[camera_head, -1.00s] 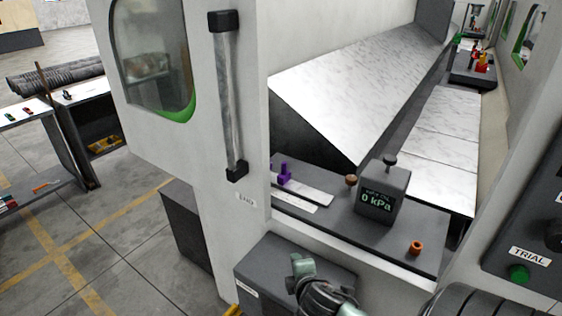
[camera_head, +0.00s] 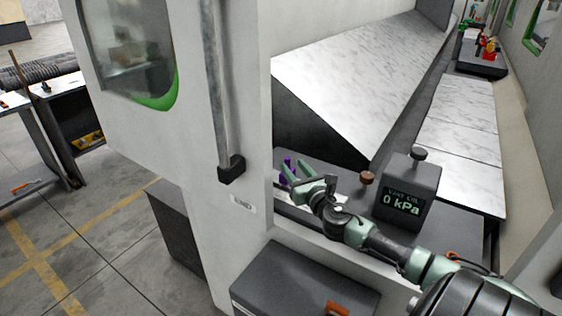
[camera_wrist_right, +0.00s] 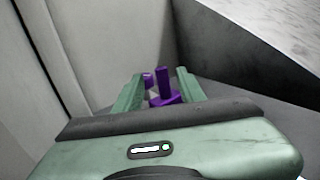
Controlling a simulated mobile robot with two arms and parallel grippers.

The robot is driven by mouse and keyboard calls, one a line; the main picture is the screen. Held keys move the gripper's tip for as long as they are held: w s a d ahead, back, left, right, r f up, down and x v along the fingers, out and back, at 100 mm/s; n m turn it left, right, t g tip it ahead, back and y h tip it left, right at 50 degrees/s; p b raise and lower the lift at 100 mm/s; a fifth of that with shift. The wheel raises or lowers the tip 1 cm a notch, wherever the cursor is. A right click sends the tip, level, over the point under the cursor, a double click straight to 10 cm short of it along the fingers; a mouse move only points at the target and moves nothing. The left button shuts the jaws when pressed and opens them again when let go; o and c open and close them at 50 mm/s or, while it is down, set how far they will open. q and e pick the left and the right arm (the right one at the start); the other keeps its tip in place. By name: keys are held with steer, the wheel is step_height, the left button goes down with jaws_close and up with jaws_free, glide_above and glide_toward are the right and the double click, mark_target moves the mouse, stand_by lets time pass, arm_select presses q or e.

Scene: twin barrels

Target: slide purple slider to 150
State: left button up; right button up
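The purple slider (camera_head: 288,162) stands on its white scale strip (camera_head: 283,198) on the dark ledge, beside the white wall. In the head view my right gripper partly covers it. My right gripper (camera_head: 294,169) is open and reaches toward the slider from the right. In the right wrist view the slider's upright purple parts (camera_wrist_right: 164,84) show between and beyond the two green fingers of the gripper (camera_wrist_right: 160,74). I cannot tell whether a finger touches it. The scale's numbers are not readable. My left gripper is not in view.
A dark box reading 0 kPa (camera_head: 408,190) and a brown knob (camera_head: 367,178) stand right of my gripper. The white wall with a vertical handle (camera_head: 231,168) is at left. A sloped marble panel (camera_head: 360,85) rises behind the ledge.

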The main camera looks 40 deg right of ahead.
steer(key=shift+w+d+f, duration=0.1)
steer(key=shift+w+f, duration=0.05)
steer(key=shift+f, duration=0.4)
steer(key=shift+w+d, duration=0.15)
steer(key=shift+w, duration=0.1)
steer(key=x, duration=0.7)
steer(key=shift+f, duration=0.1)
steer(key=shift+w, duration=0.35)
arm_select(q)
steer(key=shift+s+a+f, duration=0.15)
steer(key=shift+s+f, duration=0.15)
arm_select(e)
steer(key=shift+c, duration=0.3)
jaws_close()
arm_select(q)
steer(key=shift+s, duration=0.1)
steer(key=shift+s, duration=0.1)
